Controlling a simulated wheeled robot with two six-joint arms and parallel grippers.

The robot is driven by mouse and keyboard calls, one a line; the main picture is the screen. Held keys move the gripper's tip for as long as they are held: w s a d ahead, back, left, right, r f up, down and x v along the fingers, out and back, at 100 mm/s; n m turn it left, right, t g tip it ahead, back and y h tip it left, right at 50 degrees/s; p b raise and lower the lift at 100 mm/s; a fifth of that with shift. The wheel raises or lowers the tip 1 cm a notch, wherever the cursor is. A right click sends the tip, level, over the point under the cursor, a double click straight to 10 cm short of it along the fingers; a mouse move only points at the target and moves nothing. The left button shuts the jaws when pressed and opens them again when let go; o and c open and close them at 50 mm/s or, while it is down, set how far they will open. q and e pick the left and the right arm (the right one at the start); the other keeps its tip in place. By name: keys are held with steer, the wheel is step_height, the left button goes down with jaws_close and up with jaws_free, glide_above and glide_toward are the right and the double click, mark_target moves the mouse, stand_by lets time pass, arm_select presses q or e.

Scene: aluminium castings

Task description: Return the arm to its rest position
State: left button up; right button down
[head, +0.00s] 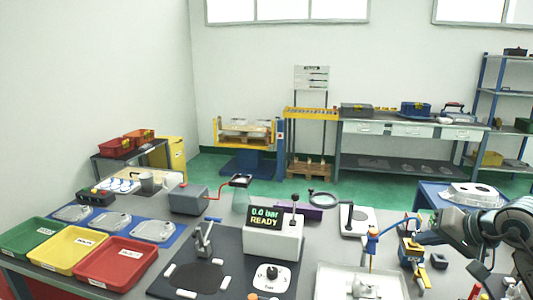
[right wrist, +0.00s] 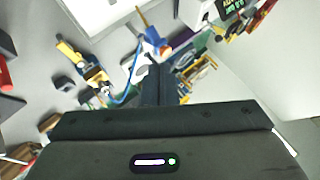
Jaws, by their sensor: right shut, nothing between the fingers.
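My right arm (head: 510,225) comes in from the right edge of the head view. Its gripper (head: 422,238) is shut and empty, above the right part of the workbench, close to the yellow and blue tool. In the right wrist view the shut fingers (right wrist: 153,85) show as a dark narrow shape over the bench. My left arm and gripper are not in view.
Green (head: 32,238), yellow (head: 75,250) and red trays (head: 115,264) stand at the left. A display box (head: 273,236) reads 0.0 bar READY. A yellow and blue tool (head: 412,252) and a white casting (head: 472,195) are near my right arm.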

steer(key=s+a+r+m+t+y, duration=0.2)
steer(key=a+m+t+y, duration=0.1)
steer(key=a+m+y, duration=0.35)
steer(key=s+a+r+m+t+y, duration=0.2)
steer(key=s+a+m+y, duration=0.1)
steer(key=a+m+y, duration=0.4)
steer(key=d+f+m+t+h, duration=0.1)
steer(key=d+m+t+h, duration=0.4)
steer(key=m+t+h, duration=1.05)
steer(key=s+d+f+m+g+h, duration=0.2)
steer(key=d+f+m+g+h, duration=0.35)
steer(key=m, duration=0.75)
steer(key=s+d+f+m+g+h, duration=0.25)
steer(key=f+m+g, duration=0.45)
steer(key=f+m, duration=0.55)
steer(key=s+a+f+m+g+y, duration=0.2)
steer(key=s+a+f+m+g, duration=0.2)
steer(key=s+f+m+g, duration=0.45)
steer(key=s+a+f+m+g+y, duration=0.3)
steer(key=s+a+f+g, duration=0.15)
steer(key=s+f, duration=0.7)
steer(key=d+f+g, duration=0.1)
steer(key=d+f, duration=0.2)
steer(key=f, duration=2.5)
steer(key=s+d+f+g, duration=0.1)
steer(key=s+f, duration=1.8)
steer(key=shift+d+f+m+g, duration=0.2)
steer(key=shift+d+m+g, duration=0.1)
steer(key=shift+m, duration=0.1)
